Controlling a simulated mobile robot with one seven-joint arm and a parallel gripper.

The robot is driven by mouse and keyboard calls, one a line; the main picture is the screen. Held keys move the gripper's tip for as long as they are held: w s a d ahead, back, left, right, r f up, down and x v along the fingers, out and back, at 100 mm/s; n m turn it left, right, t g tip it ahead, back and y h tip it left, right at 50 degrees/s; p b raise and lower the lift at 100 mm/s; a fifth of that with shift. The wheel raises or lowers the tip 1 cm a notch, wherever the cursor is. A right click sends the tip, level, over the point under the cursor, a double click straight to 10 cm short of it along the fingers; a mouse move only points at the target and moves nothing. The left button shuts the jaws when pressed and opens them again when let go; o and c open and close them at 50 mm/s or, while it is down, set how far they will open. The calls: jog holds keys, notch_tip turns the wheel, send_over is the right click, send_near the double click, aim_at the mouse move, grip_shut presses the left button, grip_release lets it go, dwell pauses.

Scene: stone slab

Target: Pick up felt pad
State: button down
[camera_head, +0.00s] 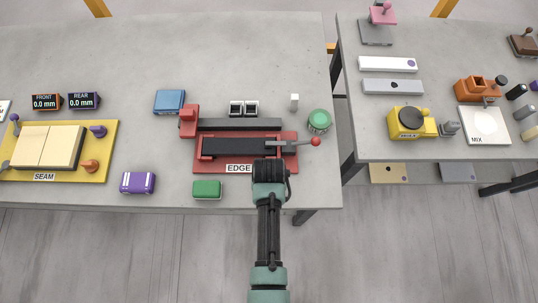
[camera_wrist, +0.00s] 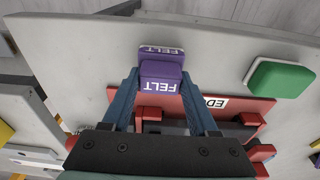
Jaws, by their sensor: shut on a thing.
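The felt pad (camera_wrist: 161,75) is a small purple block with white FELT lettering, seen in the wrist view. My gripper (camera_wrist: 160,76) has its two blue fingers closed on either side of it. The pad's height above the slab is hard to judge. In the head view my arm's end covers the front right of the red EDGE fixture (camera_head: 205,165), and the held pad is hidden there. The fixture and its label also show behind the fingers in the wrist view (camera_wrist: 215,102).
A green block (camera_head: 207,189) and a purple block with white stripes (camera_head: 138,182) lie along the front of the slab (camera_head: 240,55). A red-knobbed lever (camera_head: 315,142) and a green round button (camera_head: 319,120) stand to the right. The slab's back is clear.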

jog(key=shift+r, duration=0.1)
notch_tip(320, 180, up, 10)
jog(key=shift+f+b, duration=0.1)
jog(key=shift+b, duration=0.35)
dwell(0.3)
jog(key=c, duration=0.7)
grip_release()
jog(key=c, duration=0.7)
jog(key=shift+o, duration=0.2)
